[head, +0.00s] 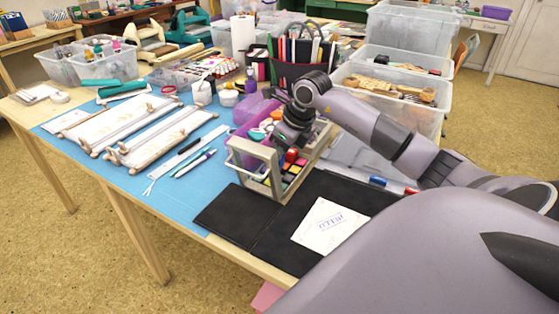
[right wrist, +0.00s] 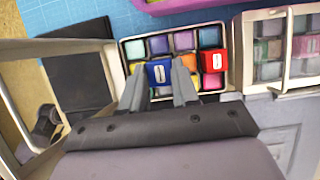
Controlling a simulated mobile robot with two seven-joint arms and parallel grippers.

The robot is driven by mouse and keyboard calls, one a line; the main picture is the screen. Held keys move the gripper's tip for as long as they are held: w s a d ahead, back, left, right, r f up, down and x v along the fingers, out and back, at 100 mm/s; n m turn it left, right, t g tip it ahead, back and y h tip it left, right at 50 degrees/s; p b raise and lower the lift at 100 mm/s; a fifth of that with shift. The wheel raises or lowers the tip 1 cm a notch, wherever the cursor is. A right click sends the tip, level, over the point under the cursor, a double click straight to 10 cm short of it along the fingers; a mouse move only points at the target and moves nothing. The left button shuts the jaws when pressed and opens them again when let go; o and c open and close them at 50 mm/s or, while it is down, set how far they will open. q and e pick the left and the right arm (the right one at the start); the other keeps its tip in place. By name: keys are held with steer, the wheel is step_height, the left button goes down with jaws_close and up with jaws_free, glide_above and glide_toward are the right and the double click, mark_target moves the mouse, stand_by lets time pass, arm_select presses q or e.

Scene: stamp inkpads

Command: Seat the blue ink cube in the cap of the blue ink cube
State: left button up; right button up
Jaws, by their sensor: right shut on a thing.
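The blue ink cube (right wrist: 158,73), with a white label on its face, is between the two fingertips of my right gripper (right wrist: 160,86) in the right wrist view. The gripper is shut on it, over the tray of coloured ink pads (right wrist: 123,46). I cannot tell whether the cube touches the tray, and I cannot pick out its cap. A red cube (right wrist: 213,61) with a similar label stands to the right; it also shows in the head view (head: 291,155). In the head view my right arm reaches down into the wooden-framed rack, hiding the blue cube. My left gripper is not in view.
A wooden-framed rack (head: 250,171) surrounds the pads. Pens (head: 188,161) lie left on the blue mat (head: 152,203). Clear bins (head: 398,110) stand behind.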

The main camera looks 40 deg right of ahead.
mark_target(280, 162)
step_height(280, 162, down, 3)
steer(key=shift+f, duration=0.1)
steer(key=shift+f, duration=0.2)
steer(key=o, duration=0.9)
steer(key=shift+r, duration=0.1)
steer(key=v, duration=0.7)
steer(key=shift+w+a+r, duration=0.15)
steer(key=shift+a, duration=0.25)
